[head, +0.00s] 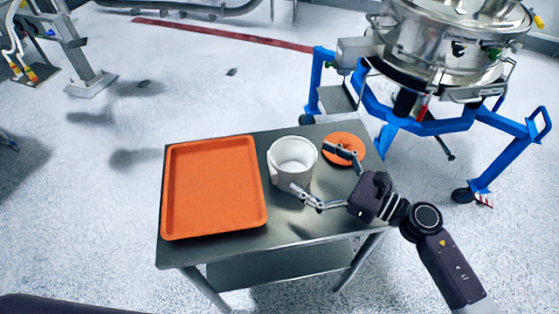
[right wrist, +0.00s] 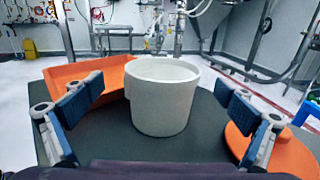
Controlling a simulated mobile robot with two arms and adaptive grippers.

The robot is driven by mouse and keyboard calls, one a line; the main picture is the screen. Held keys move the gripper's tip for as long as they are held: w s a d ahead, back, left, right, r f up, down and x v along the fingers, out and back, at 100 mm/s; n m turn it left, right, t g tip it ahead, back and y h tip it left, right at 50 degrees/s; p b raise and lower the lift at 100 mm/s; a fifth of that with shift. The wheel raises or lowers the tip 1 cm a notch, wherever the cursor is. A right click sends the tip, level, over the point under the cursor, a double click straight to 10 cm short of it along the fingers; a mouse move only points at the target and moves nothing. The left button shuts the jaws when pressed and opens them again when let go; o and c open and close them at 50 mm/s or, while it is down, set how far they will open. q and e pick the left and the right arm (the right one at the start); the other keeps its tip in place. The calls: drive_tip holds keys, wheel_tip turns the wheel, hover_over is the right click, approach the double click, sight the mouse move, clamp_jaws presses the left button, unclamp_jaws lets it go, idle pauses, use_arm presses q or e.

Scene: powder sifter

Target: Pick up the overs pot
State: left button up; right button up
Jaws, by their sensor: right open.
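The overs pot, a white open-topped pot (head: 293,168), stands upright on the metal table. It also shows in the middle of the right wrist view (right wrist: 160,105), between and beyond the two fingers. It looks empty inside. My right gripper (head: 311,169) is open and comes from the right side of the table. Its fingers are spread on either side of the pot's near side, and I see no grip on it. My left gripper is not in view.
An orange tray (head: 214,187) covers the left part of the metal table (head: 260,236). A round orange lid (head: 345,147) lies right of the pot, below one finger. A steel sifter (head: 440,45) on a blue wheeled frame (head: 385,118) stands behind right.

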sight(276, 145)
drive_tip(key=shift+w+a+r+p, duration=0.35)
drive_tip(key=shift+w+a+p, duration=0.15)
drive_tip(key=shift+a, duration=0.15)
drive_tip(key=p+x, duration=0.1)
drive_tip(key=x, duration=0.2)
drive_tip(key=shift+w+a, duration=0.25)
drive_tip(key=shift+w, duration=0.05)
drive_tip(key=shift+w+a+f+p, duration=0.1)
drive_tip(key=shift+w+a+p, duration=0.05)
drive_tip(key=shift+a+p, duration=0.15)
drive_tip(key=shift+c, duration=0.3)
drive_tip(key=c, duration=1)
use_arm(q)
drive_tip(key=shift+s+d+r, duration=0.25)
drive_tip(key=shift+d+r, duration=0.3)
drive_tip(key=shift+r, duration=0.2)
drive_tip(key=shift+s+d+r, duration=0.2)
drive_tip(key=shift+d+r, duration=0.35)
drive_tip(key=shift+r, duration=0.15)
use_arm(e)
drive_tip(key=c, duration=0.7)
